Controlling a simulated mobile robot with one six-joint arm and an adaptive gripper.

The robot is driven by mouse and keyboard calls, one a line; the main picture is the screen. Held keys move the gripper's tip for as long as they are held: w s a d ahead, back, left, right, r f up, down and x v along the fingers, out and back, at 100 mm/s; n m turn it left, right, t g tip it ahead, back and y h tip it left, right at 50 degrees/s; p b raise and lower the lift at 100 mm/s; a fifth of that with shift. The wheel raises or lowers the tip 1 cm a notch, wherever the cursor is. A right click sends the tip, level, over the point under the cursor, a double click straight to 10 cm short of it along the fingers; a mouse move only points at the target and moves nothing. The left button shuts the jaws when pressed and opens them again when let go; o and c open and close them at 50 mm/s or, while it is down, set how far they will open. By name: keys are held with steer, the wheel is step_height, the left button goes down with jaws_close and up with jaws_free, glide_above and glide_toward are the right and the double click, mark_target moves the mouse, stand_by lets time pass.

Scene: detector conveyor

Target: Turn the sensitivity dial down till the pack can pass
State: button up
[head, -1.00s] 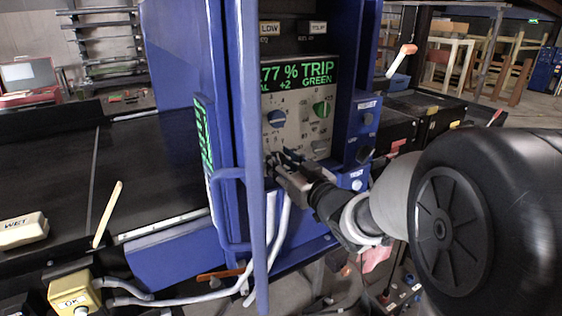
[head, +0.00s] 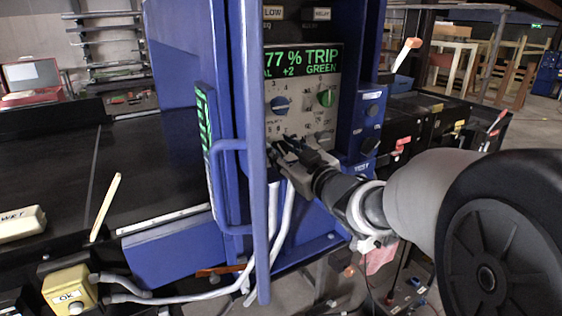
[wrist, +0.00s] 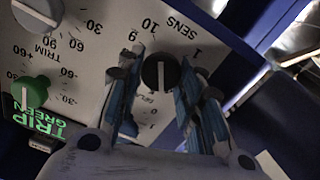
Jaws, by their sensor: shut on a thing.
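The sensitivity dial (wrist: 160,73), a black knob with a pale line, sits under the printed word SENS in the wrist view; numbers 9, 10 and 1 show around it, upside down. My gripper (wrist: 163,66) has one finger on each side of the dial and is shut on it. In the head view my gripper (head: 274,150) is at the lower left of the grey panel (head: 300,122) and hides the dial. The display (head: 303,60) reads 77 % TRIP and GREEN.
A blue knob (head: 281,104) and a green knob (head: 325,97) sit above my gripper. A blue guard rail (head: 257,200) stands just left of it. A pale stick (head: 105,207) rises at the conveyor's edge.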

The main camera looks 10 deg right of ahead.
steer(key=n+b, duration=0.4)
steer(key=shift+a+f+n+b, duration=0.1)
steer(key=shift+f+n+b, duration=0.1)
steer(key=shift+n+b, duration=0.15)
steer(key=shift+r+n+b, duration=0.15)
steer(key=shift+n+b, duration=1.5)
steer(key=shift+n, duration=0.2)
steer(key=o, duration=1)
steer(key=shift+o, duration=0.2)
steer(key=v, duration=0.7)
steer(key=shift+s, duration=0.3)
